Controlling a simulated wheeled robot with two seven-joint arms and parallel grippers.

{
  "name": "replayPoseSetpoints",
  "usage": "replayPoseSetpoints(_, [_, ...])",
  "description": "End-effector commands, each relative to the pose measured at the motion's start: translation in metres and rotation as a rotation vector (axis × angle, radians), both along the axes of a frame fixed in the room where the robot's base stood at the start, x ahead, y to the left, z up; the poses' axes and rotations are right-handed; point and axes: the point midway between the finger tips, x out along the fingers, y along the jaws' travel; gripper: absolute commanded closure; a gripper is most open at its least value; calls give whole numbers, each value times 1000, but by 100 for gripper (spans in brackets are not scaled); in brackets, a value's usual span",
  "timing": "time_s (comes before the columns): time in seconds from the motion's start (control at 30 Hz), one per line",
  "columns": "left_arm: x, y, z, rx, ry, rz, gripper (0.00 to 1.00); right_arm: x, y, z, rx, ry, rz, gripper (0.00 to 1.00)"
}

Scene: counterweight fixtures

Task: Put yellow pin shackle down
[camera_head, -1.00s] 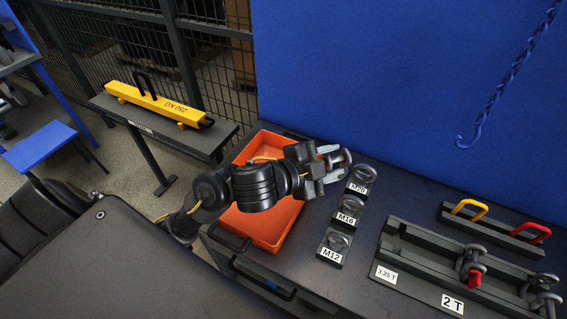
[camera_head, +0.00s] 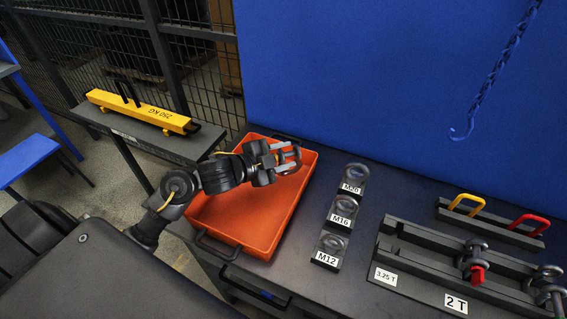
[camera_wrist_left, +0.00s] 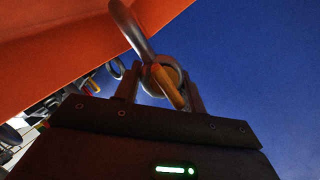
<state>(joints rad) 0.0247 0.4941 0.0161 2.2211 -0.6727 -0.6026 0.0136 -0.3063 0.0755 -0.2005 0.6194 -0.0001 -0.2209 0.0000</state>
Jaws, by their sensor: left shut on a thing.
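My left gripper (camera_head: 279,156) is over the far part of the orange tray (camera_head: 228,228) in the head view. It is shut on a grey shackle (camera_head: 291,162). In the left wrist view the shackle with the yellow pin (camera_wrist_left: 168,86) is between the fingertips, its grey bow (camera_wrist_left: 130,27) reaching up and left. The orange tray wall (camera_wrist_left: 60,50) shows close behind it. I cannot tell whether the shackle touches the tray. The visible tray floor is empty. My right gripper is not in view.
Eye bolt blocks marked M20, M16 and M12 (camera_head: 332,250) stand right of the tray. A dark rack (camera_head: 440,262) holds other shackles, with a yellow and a red loop (camera_head: 528,222) behind it. A blue hook and chain (camera_head: 462,130) hangs over the table.

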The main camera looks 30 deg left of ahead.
Motion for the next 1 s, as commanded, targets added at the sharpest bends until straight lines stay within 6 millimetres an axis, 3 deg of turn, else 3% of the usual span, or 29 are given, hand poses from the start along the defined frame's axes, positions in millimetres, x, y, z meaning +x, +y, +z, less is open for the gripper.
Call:
replayPoseSetpoints(0.17, [0,-1,-24,-5,2,2,95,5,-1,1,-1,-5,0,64])
replayPoseSetpoints(0.57, [0,-1,-30,-2,-1,0,95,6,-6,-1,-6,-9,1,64])
replayPoseSetpoints(0.6, [-1,-1,-30,-1,1,0,56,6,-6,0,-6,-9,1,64])
replayPoseSetpoints(0.73, [-1,-1,-30,-1,1,0,39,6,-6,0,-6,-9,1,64])
replayPoseSetpoints(1.0, [-1,-2,-29,-1,1,0,38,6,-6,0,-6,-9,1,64])
